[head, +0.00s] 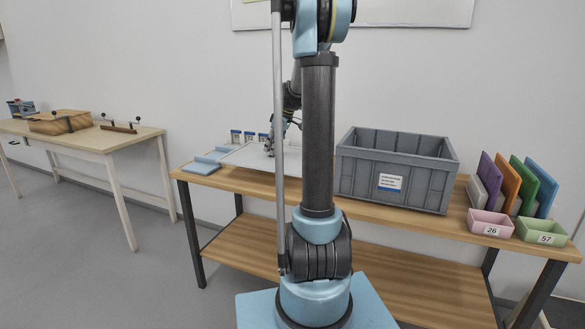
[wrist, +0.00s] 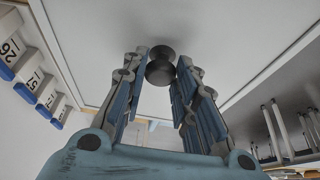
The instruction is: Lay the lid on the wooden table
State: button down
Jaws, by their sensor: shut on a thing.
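The lid (wrist: 100,28) is a flat pale panel with a thin raised border and a dark round knob (wrist: 160,66). In the wrist view the knob sits between the fingers of my gripper (wrist: 159,82), which are shut on it. In the head view my gripper (head: 269,149) is low over the pale panel (head: 243,156) on the middle bench, partly hidden behind my arm. I cannot tell whether the lid is lifted. The wooden table (head: 88,136) stands apart at the left, with a pale wood top and white legs.
On the wooden table are a wooden box (head: 60,122) and a wooden piece with dark knobs (head: 118,128). The bench (head: 240,181) holds a blue tray-like piece (head: 205,163), a grey crate (head: 390,170), coloured upright panels (head: 523,184) and small numbered bins (head: 491,224). Floor lies open between them.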

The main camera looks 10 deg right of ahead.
aim_at(275, 156)
jog(key=shift+f, duration=3.25)
jog(key=c, duration=1.3)
grip_release()
jog(key=shift+f, duration=0.1)
